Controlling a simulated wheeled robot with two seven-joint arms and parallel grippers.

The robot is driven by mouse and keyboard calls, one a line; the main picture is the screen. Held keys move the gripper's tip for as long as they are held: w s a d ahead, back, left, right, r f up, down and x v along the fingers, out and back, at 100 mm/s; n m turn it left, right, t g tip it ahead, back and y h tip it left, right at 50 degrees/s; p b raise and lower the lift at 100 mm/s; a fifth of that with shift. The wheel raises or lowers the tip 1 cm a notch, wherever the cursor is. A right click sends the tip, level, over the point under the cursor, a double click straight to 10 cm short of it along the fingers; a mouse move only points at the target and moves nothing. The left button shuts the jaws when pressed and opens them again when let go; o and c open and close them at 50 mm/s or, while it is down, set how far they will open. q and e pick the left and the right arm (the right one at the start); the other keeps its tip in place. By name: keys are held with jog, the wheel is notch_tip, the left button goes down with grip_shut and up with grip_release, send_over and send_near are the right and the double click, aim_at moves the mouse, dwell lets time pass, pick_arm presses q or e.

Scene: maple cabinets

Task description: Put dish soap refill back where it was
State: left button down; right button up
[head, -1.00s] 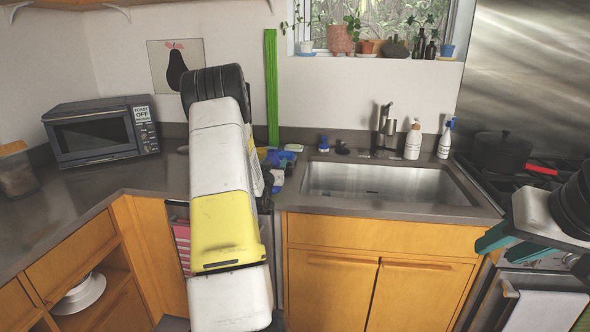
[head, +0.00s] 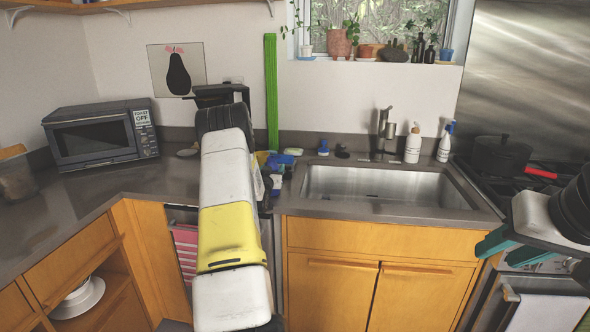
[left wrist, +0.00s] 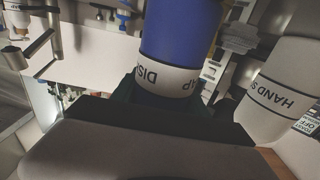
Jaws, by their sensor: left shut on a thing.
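The dish soap refill (left wrist: 178,40) is a blue bottle with a white label band reading "DIS… AP", large in the left wrist view. My left gripper (left wrist: 170,105) is shut around its banded end, dark fingers at either side. My right gripper (head: 508,246), with teal fingers, is open and empty in front of the stove at the right.
A white bottle marked "HAND S" (left wrist: 283,88) is close beside the refill. Blue and yellow items (head: 276,163) lie beside my left arm, left of the sink (head: 385,185). A microwave (head: 100,133) stands left; the counter before it is clear.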

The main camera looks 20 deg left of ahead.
pick_arm(q)
jog(key=shift+f, duration=0.1)
jog(key=c, duration=0.6)
grip_release()
